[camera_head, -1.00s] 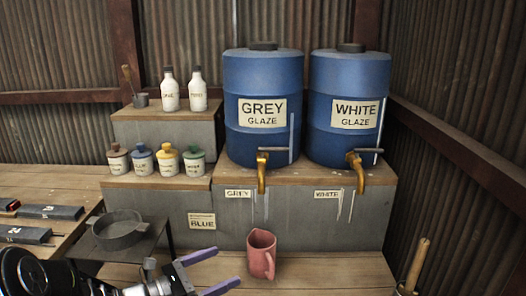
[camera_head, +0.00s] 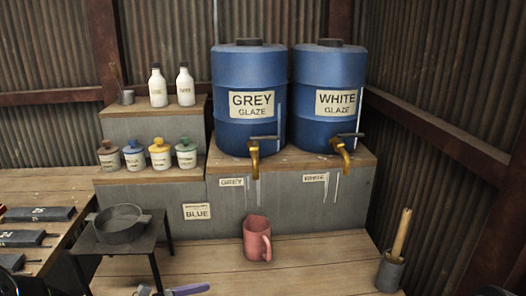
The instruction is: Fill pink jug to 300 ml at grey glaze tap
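The pink jug (camera_head: 256,241) stands upright on the wooden bench in front of the grey block, its handle toward the right. It is below and in front of the brass grey glaze tap (camera_head: 254,158), with clear space between them. That tap is on the blue drum labelled GREY GLAZE (camera_head: 247,80); no stream shows from it. The jug's fill level cannot be made out. My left gripper (camera_head: 186,290) is at the bottom edge, left of and nearer than the jug. My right gripper is out of view.
A WHITE GLAZE drum (camera_head: 328,78) with its own tap (camera_head: 345,160) stands to the right. A dark pan (camera_head: 120,228) sits on a small stand at left. Small jars and white bottles (camera_head: 158,88) stand on steps. A pot with a wooden stick (camera_head: 391,271) is at lower right.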

